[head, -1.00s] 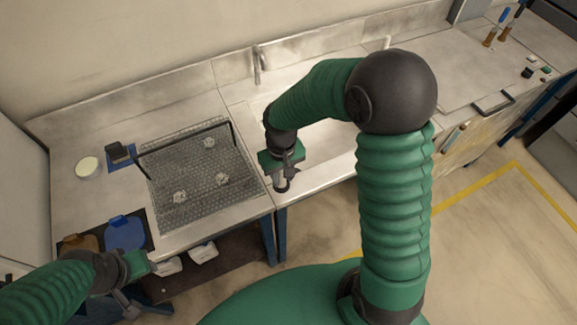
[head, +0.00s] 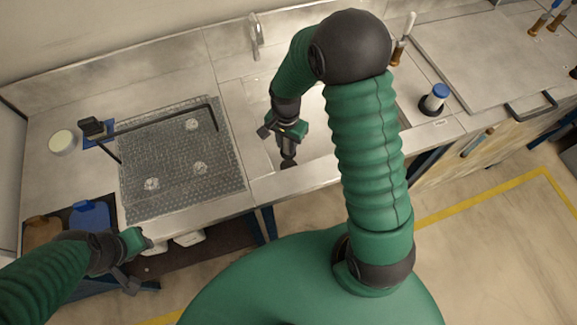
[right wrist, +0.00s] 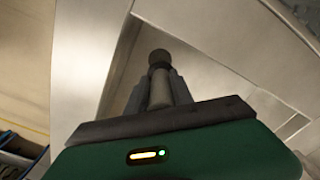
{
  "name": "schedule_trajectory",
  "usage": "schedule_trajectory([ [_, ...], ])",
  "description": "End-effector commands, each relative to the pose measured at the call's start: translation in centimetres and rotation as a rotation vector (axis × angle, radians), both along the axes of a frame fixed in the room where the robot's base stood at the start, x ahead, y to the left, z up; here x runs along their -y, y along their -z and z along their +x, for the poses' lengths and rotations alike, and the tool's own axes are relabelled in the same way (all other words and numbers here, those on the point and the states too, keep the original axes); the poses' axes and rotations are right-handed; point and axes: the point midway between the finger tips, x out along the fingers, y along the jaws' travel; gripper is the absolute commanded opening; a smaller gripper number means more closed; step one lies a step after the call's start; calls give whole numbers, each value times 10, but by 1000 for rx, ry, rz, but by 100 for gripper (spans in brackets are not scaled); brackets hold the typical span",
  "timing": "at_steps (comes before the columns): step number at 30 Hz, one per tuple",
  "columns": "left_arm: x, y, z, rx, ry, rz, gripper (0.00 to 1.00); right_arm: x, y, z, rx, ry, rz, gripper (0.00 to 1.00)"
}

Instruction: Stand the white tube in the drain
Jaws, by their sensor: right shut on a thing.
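My right gripper (head: 287,146) is shut on a short pale-grey cylinder with a dark rounded end (right wrist: 159,62); it appears to be the white tube, but its shade makes this unsure. It points away from the palm, roughly downward, over the left front part of the sink (head: 315,113). I cannot tell whether its dark end touches anything. The drain is not visible; my arm covers part of the sink. My left gripper (head: 135,262) is low at the left, by the bench front, with its fingers unclear.
A faucet (head: 257,38) stands behind. A white stick with a brown base (head: 405,38) and a blue-capped white bottle (head: 437,97) stand to the right.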

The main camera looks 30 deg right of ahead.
Motion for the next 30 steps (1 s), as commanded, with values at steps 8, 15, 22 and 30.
schedule_trajectory([
  [8, 0, 1, 0, 0, 0, 0, 36, 2, 55, -1, -4, 20, 1, 0],
  [15, 0, 1, 0, 1, 0, 0, 36, 2, 96, -1, -3, 18, 1, 0],
  [22, 0, 1, 0, 0, 0, 0, 36, 2, 101, 0, -1, 18, 1, 0],
  [30, 0, 2, 0, 0, 0, 0, 36, 2, 102, 0, -1, 17, 1, 48],
])
